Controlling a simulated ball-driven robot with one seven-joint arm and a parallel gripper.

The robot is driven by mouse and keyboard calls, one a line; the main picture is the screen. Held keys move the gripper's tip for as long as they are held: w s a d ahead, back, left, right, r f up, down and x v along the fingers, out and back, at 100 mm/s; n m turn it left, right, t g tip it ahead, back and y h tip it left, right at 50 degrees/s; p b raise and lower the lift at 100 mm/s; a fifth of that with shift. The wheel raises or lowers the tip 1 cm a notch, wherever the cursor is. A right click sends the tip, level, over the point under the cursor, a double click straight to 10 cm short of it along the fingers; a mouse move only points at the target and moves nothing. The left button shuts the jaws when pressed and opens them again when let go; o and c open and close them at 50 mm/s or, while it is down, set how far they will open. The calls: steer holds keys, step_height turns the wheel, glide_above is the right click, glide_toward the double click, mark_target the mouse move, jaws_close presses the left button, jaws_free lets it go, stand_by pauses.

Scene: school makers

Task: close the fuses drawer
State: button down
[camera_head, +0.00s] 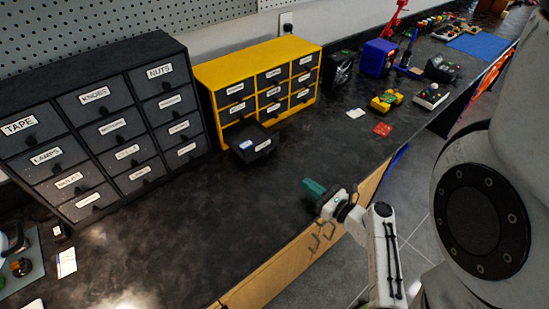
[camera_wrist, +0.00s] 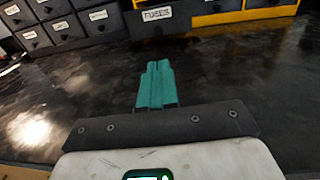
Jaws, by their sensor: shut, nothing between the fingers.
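The fuses drawer (camera_head: 252,143) is a dark drawer pulled out from the bottom row of the yellow cabinet (camera_head: 262,62), on its left side. Something small and light lies inside it. In the wrist view the drawer front (camera_wrist: 190,20) shows at the top with its label reading FUSES. My gripper (camera_head: 309,187) has green fingers and is shut and empty. It is above the front edge of the bench, to the right of the drawer and nearer the front, apart from it. In the wrist view the gripper's fingers (camera_wrist: 157,66) point forward, toward the drawer front.
A black cabinet of labelled drawers (camera_head: 97,120) stands left of the yellow one. The dark bench top (camera_head: 215,215) between my gripper and the drawer is clear.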

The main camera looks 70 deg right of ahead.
steer(key=p, duration=0.2)
glide_toward(249, 137)
steer(key=s+a, duration=0.2)
steer(key=s+a+r, duration=0.1)
steer(key=s+a, duration=0.1)
steer(key=shift+a, duration=0.15)
steer(key=b+x, duration=0.1)
steer(key=x, duration=0.3)
steer(key=b+x, duration=0.2)
steer(key=x, duration=0.3)
steer(key=d+b+x, duration=0.1)
steer(key=b+x, duration=0.1)
steer(key=x, duration=0.2)
steer(key=shift+w+d+r, duration=0.1)
steer(key=shift+d+r, duration=0.1)
steer(key=shift+w+r, duration=0.2)
steer(key=shift+r, duration=0.05)
